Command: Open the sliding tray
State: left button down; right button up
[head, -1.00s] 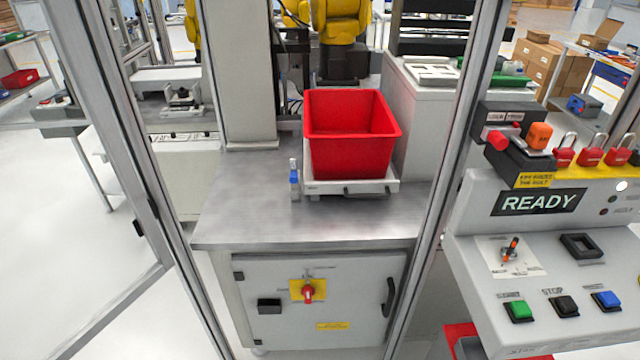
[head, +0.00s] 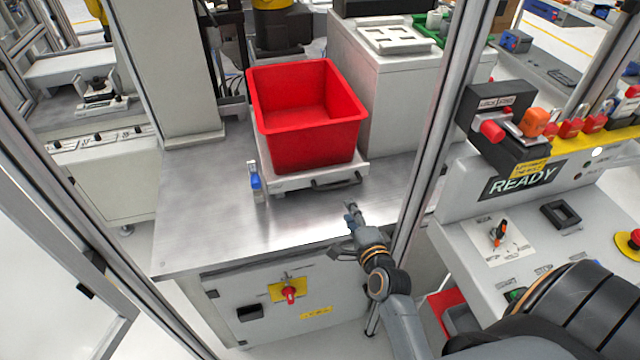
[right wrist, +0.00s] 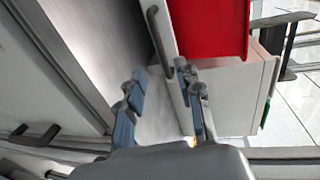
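The sliding tray (head: 285,183) is a light grey slab on the metal bench, under a red bin (head: 310,142). A dark bar handle (head: 337,182) sits on its front edge. My right gripper (head: 350,219) is in front of and below the handle, over the bench's front part. In the right wrist view, my right gripper (right wrist: 162,103) has its two blue-grey fingers apart with nothing between them. The handle (right wrist: 158,42) shows just beyond the fingertips, apart from them, with the red bin (right wrist: 208,25) behind. My left gripper is not in view.
A metal door post (head: 437,125) rises right of my right arm. The control panel (head: 510,225) is further right. The bench front is otherwise clear.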

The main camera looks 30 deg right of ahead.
aim_at(337, 188)
jog(key=b+x, duration=0.2)
jog(key=x, duration=0.1)
jog(key=b+x, duration=0.2)
jog(key=x, duration=0.2)
jog(key=b+x, duration=0.1)
jog(key=x, duration=0.3)
jog(key=shift+f+b, duration=0.3)
jog(key=shift+b, duration=0.1)
jog(key=shift+w+d, duration=0.15)
jog(key=shift+w, duration=0.55)
jog(key=shift+c, duration=0.4)
grip_shut()
